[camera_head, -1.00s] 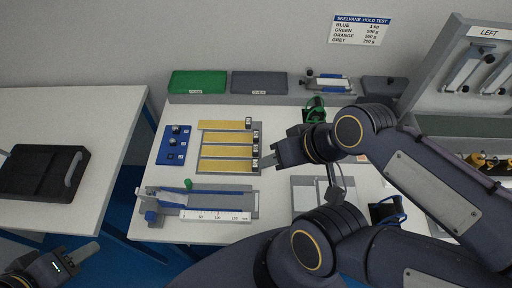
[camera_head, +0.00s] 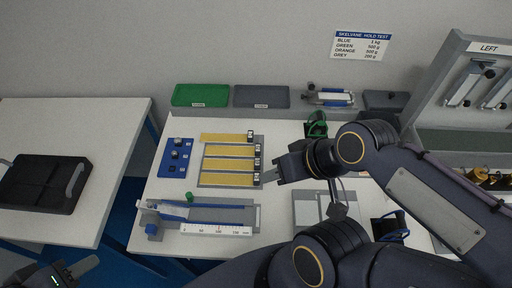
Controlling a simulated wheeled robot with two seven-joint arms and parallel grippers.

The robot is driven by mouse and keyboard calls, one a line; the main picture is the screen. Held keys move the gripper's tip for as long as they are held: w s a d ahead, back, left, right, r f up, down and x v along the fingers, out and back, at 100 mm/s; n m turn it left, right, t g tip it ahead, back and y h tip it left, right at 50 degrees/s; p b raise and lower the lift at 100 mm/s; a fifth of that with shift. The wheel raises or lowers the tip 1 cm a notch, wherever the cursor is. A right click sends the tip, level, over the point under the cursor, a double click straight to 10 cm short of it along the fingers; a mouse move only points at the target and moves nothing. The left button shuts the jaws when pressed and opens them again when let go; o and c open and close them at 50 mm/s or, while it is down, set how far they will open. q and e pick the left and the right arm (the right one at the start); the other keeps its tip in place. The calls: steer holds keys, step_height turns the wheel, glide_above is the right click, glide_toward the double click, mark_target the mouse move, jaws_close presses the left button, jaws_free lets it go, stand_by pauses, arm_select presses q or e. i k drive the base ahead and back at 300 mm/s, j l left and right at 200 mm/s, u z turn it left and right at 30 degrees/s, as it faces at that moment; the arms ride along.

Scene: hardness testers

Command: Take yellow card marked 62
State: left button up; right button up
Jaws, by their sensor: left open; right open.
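Several yellow cards lie in rows on a grey tray (camera_head: 230,187) in the middle of the table. The farthest yellow card (camera_head: 225,138) sits shifted a little left of the others. Each card has a small dark and white end piece at its right; the markings are too small to read, so I cannot tell which is 62. My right gripper (camera_head: 270,176) is open and empty, just right of the nearest yellow card (camera_head: 228,180); I cannot tell whether it touches the end piece. My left gripper (camera_head: 88,264) is at the bottom left, away from the cards.
A blue block (camera_head: 165,158) with small weights stands left of the tray. A slide fixture with a white ruler (camera_head: 215,229) lies in front. Green (camera_head: 200,95) and grey (camera_head: 262,96) bins stand behind. A black case (camera_head: 40,183) lies on the left table.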

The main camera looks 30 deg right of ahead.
mark_target(247, 151)
steer(key=i+j+z, duration=0.1)
steer(key=j+z, duration=0.15)
steer(key=j, duration=0.4)
steer(key=j+z, duration=0.2)
steer(key=j, duration=0.4)
steer(key=i+j, duration=0.05)
